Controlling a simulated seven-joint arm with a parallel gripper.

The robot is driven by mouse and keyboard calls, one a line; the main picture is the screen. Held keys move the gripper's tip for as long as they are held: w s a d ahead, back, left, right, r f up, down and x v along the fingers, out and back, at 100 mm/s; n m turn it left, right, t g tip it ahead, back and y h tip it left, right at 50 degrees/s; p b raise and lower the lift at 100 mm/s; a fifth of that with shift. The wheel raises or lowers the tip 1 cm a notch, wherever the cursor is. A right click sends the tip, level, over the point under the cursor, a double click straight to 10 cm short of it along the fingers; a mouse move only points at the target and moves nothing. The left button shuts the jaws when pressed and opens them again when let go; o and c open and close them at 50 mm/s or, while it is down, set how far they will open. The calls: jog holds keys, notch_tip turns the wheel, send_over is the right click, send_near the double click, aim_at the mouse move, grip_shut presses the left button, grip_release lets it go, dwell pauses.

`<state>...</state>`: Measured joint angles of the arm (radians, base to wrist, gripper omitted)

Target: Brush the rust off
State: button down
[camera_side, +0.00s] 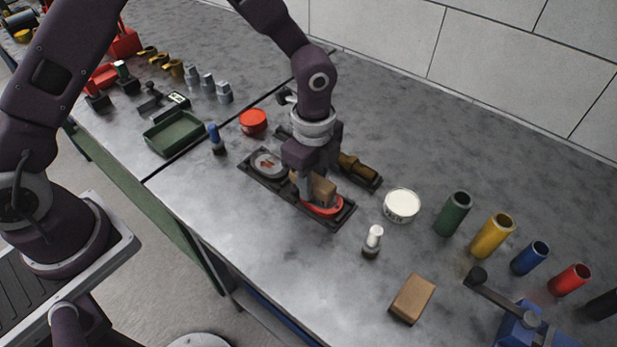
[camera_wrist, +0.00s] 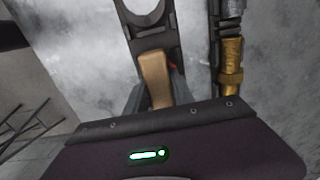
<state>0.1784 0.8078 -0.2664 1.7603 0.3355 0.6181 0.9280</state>
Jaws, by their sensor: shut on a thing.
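My gripper (camera_side: 312,195) is shut on a brown wooden block-shaped brush (camera_side: 322,187). Its bristles cannot be made out. The brush is low over a red round piece (camera_side: 325,209) at the near right end of a black two-place holder (camera_side: 340,218); whether they touch is unclear. The gripper and brush hide part of the red piece. At the holder's other end lies a pale grey disc (camera_side: 268,163) with a reddish-brown mark. In the wrist view the brush (camera_wrist: 155,78) lies lengthwise between my fingers (camera_wrist: 155,95), over the holder (camera_wrist: 160,42).
A brass-ended fitting (camera_side: 357,168) lies close behind the holder. A white tin (camera_side: 401,204), a small white-capped bottle (camera_side: 373,240) and a brown block (camera_side: 412,298) stand to the right. A red tin (camera_side: 253,122) and green tray (camera_side: 173,133) are to the left. The front bench area is clear.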

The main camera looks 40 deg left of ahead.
aim_at(330, 188)
jog(key=shift+d, duration=2)
jog(key=shift+r, duration=4.2)
